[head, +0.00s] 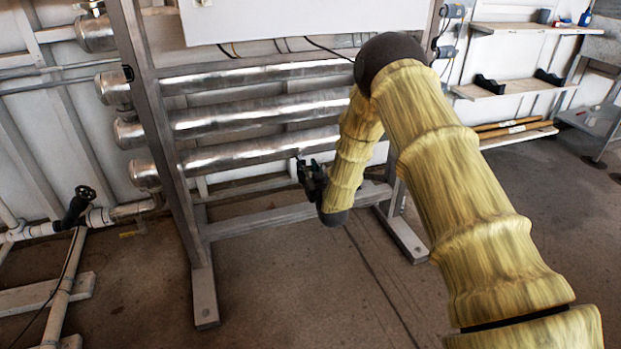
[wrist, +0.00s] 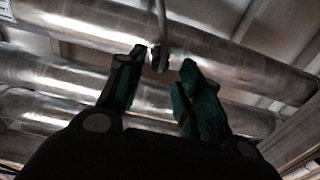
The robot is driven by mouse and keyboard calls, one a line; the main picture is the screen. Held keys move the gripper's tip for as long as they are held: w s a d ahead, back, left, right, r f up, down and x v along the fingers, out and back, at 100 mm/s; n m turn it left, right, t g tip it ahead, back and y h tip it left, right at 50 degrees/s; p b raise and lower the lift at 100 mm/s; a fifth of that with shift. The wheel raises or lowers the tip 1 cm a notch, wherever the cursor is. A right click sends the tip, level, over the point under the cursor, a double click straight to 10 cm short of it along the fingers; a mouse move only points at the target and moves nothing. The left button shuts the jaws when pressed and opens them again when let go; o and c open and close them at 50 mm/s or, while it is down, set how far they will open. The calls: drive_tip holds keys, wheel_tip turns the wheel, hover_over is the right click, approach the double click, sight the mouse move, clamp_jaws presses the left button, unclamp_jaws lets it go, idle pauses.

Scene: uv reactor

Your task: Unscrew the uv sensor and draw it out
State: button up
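The uv sensor (wrist: 160,58) is a small fitting on a metal reactor tube in the wrist view, with a grey cable (wrist: 161,18) leading up from it. My gripper (wrist: 164,58) has its two dark green fingers apart. The sensor shows between the fingertips, close to the left one, with a gap to the right one. I cannot tell whether the left finger touches it or how far off in depth it is. In the head view my gripper (head: 303,172) is beside the lowest tube (head: 240,150); the sensor cannot be made out there.
A metal frame (head: 186,215) carries several horizontal steel tubes, with a white panel (head: 300,15) above. A valve with pipework (head: 76,205) stands at the left. Shelves (head: 520,85) with small items are at the right. The floor in front is clear.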

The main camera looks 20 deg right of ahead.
sight(303, 163)
drive_tip(key=shift+w+b, duration=0.35)
drive_tip(key=shift+w, duration=2.45)
drive_tip(key=shift+a, duration=0.1)
clamp_jaws()
drive_tip(key=shift+a+n+p, duration=0.1)
drive_tip(key=shift+n+p, duration=0.4)
drive_tip(key=shift+n, duration=0.6)
drive_tip(key=n, duration=0.3)
